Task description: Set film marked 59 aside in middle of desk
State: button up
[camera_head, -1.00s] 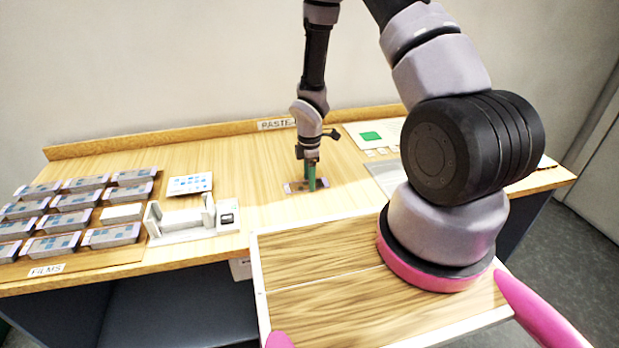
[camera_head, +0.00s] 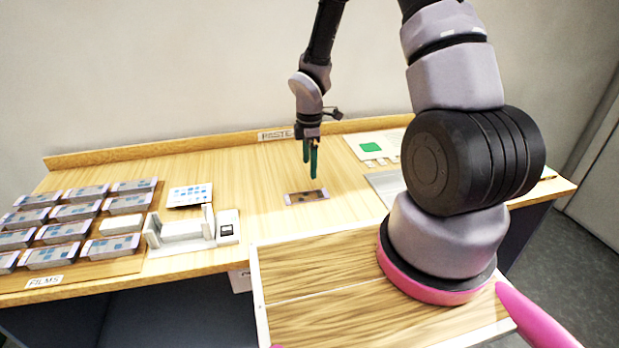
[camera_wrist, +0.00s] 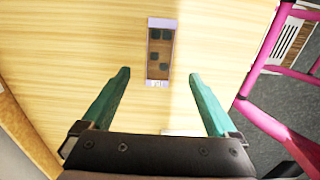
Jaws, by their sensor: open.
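A single film (camera_head: 306,197), a flat strip with purple ends and dark squares, lies on the bare middle of the desk (camera_head: 255,180). It also shows in the wrist view (camera_wrist: 160,52), lying flat beyond the fingertips. Its number is too small to read. My gripper (camera_head: 311,178) is above the desk just behind the film, with green fingers pointing down. In the wrist view my gripper (camera_wrist: 158,75) is wide open and empty, with the film apart from both fingers.
Several other films (camera_head: 75,212) sit in rows at the left behind a FILMS label (camera_head: 44,281). A white holder (camera_head: 180,230) and a blue-patterned card (camera_head: 190,195) stand beside them. A sheet with a green patch (camera_head: 371,147) lies at the right.

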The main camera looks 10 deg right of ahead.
jog(key=s+d+r+m+t, duration=0.25)
jog(key=r+m, duration=0.25)
jog(key=r, duration=0.7)
jog(key=s+d+r+m+t, duration=0.1)
jog(key=d+r+m, duration=0.3)
jog(key=r, duration=0.9)
jog(key=s+a+r+m+t+y, duration=0.1)
jog(key=s+r+m+t+y, duration=0.1)
jog(key=s+r+m, duration=1.1)
jog(key=s+r+t, duration=0.1)
jog(key=s, duration=0.1)
jog(key=shift+s+r+t, duration=0.3)
jog(key=shift+r+t, duration=0.05)
